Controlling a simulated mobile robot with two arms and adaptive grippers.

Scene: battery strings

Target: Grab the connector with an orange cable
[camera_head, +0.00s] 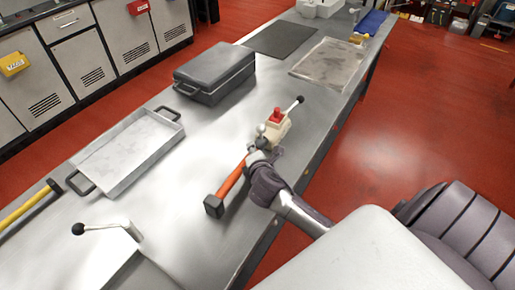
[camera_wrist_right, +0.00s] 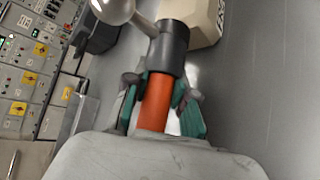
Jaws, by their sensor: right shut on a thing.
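The connector with an orange cable (camera_head: 231,179) lies along the metal bench, near the bench's right edge. It is a straight orange length with a dark block at its near end and a dark collar at its far end. My right gripper (camera_head: 262,150) reaches in from the right and is at the far end. In the right wrist view, the fingers of my right gripper (camera_wrist_right: 160,95) are shut around the orange part (camera_wrist_right: 155,105), just below the dark collar (camera_wrist_right: 168,48). The fingers hide part of the orange. My left gripper is not in view.
A cream box with a red knob and a black-tipped lever (camera_head: 274,123) stands just beyond the collar. A metal tray (camera_head: 125,150), a black case (camera_head: 215,72) and flat mats lie farther along the bench. Another lever (camera_head: 105,227) is at the lower left.

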